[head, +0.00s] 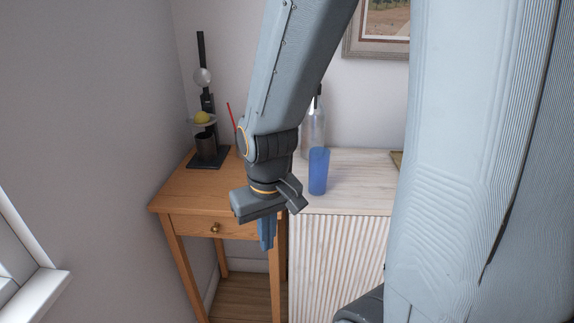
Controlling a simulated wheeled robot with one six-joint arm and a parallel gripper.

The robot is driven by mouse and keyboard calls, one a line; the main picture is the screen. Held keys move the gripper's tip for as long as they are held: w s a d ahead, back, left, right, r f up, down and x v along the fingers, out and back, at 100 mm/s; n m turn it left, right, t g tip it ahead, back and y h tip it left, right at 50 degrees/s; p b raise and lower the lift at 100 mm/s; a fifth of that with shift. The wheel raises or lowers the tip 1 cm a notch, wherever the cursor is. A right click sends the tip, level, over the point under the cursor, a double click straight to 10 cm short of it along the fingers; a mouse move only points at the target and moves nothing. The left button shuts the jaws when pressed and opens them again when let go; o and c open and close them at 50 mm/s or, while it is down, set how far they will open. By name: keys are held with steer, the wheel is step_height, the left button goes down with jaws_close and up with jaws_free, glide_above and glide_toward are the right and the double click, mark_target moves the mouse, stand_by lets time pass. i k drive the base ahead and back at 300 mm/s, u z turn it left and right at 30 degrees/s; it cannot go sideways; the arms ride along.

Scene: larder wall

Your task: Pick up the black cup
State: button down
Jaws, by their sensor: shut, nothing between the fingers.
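A dark, black-looking cup (206,148) stands upright on the base of a black stand at the back left of the wooden table (180,197). A yellow round fruit (201,117) sits on a holder just above the cup. My gripper (267,233) points down in front of the wooden table's right side, to the right of the cup and nearer to me. Its blue-grey fingers are together and empty. My arm hides part of the tabletop behind it.
The black upright stand (202,55) has a clear ball on it. A thin red stick (231,115) shows beside my arm, its lower end hidden. A blue glass (318,172) and a clear bottle (314,125) stand on the white ribbed cabinet (350,200). The table's front left is clear.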

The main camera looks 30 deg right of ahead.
mark_target(206, 141)
steer(key=k, duration=0.65)
steer(key=u, duration=0.65)
steer(key=i, duration=1.1)
steer(key=z, duration=0.55)
steer(key=i, duration=0.35)
steer(key=z, duration=0.4)
